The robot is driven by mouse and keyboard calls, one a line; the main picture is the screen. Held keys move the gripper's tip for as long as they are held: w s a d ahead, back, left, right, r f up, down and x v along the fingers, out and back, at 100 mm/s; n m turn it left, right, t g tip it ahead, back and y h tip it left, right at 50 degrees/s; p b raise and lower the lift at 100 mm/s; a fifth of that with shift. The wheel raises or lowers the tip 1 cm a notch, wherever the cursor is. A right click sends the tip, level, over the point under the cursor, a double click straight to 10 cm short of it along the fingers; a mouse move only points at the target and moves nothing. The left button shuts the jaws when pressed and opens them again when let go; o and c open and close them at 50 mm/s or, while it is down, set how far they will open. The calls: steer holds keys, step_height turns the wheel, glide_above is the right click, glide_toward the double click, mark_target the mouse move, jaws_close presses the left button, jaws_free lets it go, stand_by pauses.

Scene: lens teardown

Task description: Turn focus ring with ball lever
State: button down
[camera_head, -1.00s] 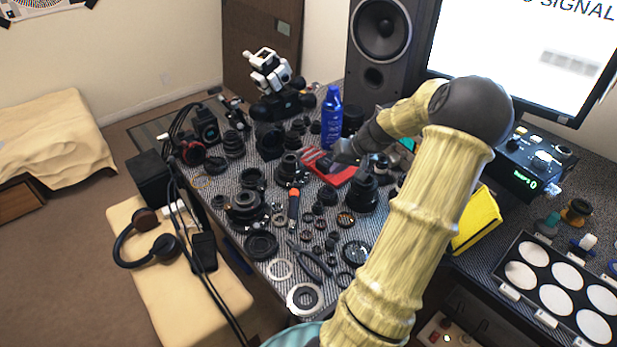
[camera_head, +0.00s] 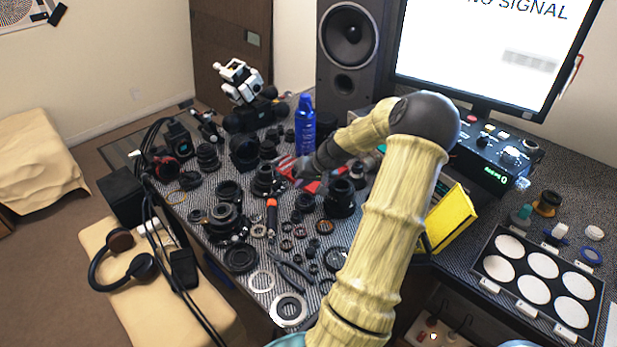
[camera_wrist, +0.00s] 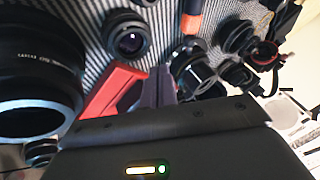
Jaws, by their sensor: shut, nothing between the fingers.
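My gripper (camera_head: 298,170) is shut and empty, reaching in low over the crowded bench in the head view. In the wrist view its grey fingers (camera_wrist: 160,75) are together, beside a red flat piece (camera_wrist: 112,92). A black lens part with a pale band (camera_wrist: 197,68) lies just right of the fingertips; it seems to be the upright black lens (camera_head: 263,180) in the head view. I cannot tell whether the fingers touch it. I cannot make out a ball lever on any ring; the fingers and arm may hide it.
A large black lens barrel (camera_head: 341,199) stands close by, filling the left of the wrist view. An orange-handled tool (camera_head: 271,214), pliers (camera_head: 292,268) and several loose rings crowd the front. A blue bottle (camera_head: 305,125) stands behind.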

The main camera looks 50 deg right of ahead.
steer(key=x, duration=0.3)
steer(key=shift+w+f, duration=0.1)
steer(key=shift+f, duration=0.1)
steer(key=w+a, duration=0.2)
steer(key=a, duration=0.1)
steer(key=shift+w+a+f, duration=0.1)
steer(key=shift+w+f, duration=0.15)
steer(key=shift+f, duration=0.15)
steer(key=shift+s, duration=0.1)
